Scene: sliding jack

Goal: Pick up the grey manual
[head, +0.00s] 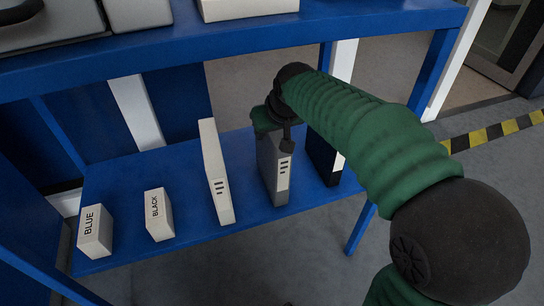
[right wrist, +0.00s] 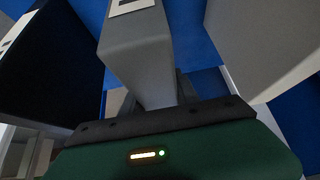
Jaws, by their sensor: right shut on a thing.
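The grey manual (head: 267,165) stands upright on the lower blue shelf (head: 185,205), between a white manual (head: 215,170) and a black manual (head: 322,160). Its base appears to be on the shelf. My right gripper (head: 283,138) is at its upper part, shut on it. In the right wrist view the grey manual (right wrist: 140,55) runs up from between the fingers of my right gripper (right wrist: 157,95), partly hidden by the gripper body. My left gripper is not in view.
Boxes labelled BLUE (head: 94,231) and BLACK (head: 158,214) stand at the left of the shelf. The black manual (right wrist: 50,65) and white manual (right wrist: 262,45) flank the gripper closely.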

